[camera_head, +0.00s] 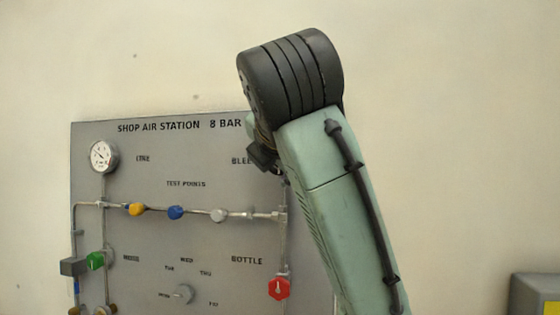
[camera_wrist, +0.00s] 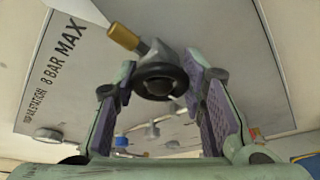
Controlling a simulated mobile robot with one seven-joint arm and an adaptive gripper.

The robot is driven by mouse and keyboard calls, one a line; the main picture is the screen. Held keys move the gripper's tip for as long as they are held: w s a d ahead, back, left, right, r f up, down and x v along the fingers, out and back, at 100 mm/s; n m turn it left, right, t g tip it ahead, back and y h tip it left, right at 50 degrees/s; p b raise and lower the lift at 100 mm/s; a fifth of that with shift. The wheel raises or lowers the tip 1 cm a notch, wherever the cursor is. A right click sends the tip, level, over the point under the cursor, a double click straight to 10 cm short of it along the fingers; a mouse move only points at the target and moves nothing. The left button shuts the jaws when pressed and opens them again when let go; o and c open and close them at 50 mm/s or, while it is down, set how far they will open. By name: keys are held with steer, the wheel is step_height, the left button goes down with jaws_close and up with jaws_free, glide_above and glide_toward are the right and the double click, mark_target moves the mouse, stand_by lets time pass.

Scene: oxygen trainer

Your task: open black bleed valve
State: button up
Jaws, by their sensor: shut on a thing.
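The black bleed valve (camera_wrist: 158,87) shows in the wrist view as a round dark knob on a grey body, with a brass fitting (camera_wrist: 124,37) beside it. My gripper (camera_wrist: 161,76) has its purple-padded fingers on both sides of the knob, shut on it near the fingertips. In the head view my arm covers the valve and most of my gripper, beside the partly covered "BLEED" label.
The grey panel (camera_head: 150,235) carries a round gauge (camera_head: 103,156), yellow (camera_head: 137,209) and blue (camera_head: 176,212) knobs, a green handle (camera_head: 95,260) and a red knob (camera_head: 279,288). A grey box (camera_head: 536,290) stands at the lower right.

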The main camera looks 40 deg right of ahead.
steer(key=o, duration=1.2)
steer(key=shift+a, duration=0.1)
steer(key=v, duration=0.7)
steer(key=shift+s+a, duration=0.15)
